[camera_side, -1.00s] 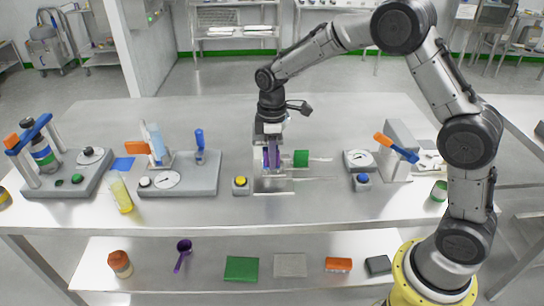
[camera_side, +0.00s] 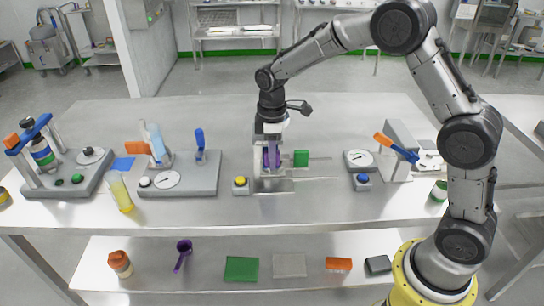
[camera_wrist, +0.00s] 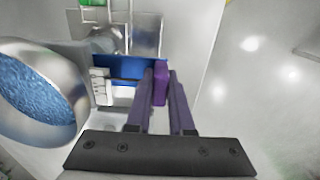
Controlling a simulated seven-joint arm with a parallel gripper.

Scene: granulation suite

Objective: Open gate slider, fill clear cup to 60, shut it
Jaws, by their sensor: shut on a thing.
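My gripper (camera_side: 272,163) is over the metal stand (camera_side: 272,185) at the middle of the bench, pointing down. In the wrist view its two purple fingers (camera_wrist: 160,76) are shut on a purple block (camera_wrist: 160,88), which seems to be the gate slider's handle. Beside it is a blue panel (camera_wrist: 125,68) with a white marked scale (camera_wrist: 101,87). A round metal hopper (camera_wrist: 72,118) full of blue granules is at the left of the wrist view. How far the gate is open I cannot tell. I cannot make out the clear cup for certain.
A yellow-button box (camera_side: 240,187) stands left of the stand, a green block (camera_side: 301,158) right of it. Farther right are a dial (camera_side: 358,160), a blue-button box (camera_side: 362,182) and an orange-and-blue lever (camera_side: 396,147). Other fixtures fill the left.

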